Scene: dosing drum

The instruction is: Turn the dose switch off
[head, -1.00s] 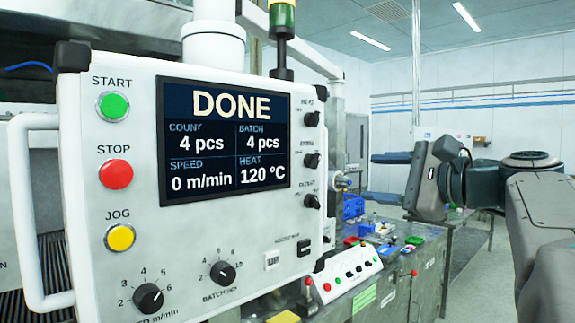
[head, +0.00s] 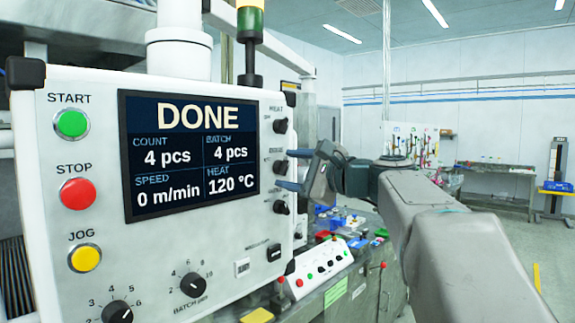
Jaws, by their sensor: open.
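The white control panel (head: 150,265) fills the left of the head view. Three dark rotary switches run down its right edge: an upper one (head: 280,126) under HEAT, a middle one (head: 279,167) and a lower one (head: 281,207). The middle label looks like DOSE but is too small to read surely; the pointer directions are unclear. My gripper (head: 285,170) is open and empty, just right of the middle switch. In the picture its two fingers lie above and below that switch; I cannot tell whether they touch the panel.
The screen (head: 190,155) reads DONE, 4 pcs, 0 m/min and 120 °C. START (head: 71,124), STOP (head: 77,194) and JOG (head: 84,257) buttons sit left of it. A smaller console (head: 318,268) and cluttered bench stand below my gripper. Open floor lies at right.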

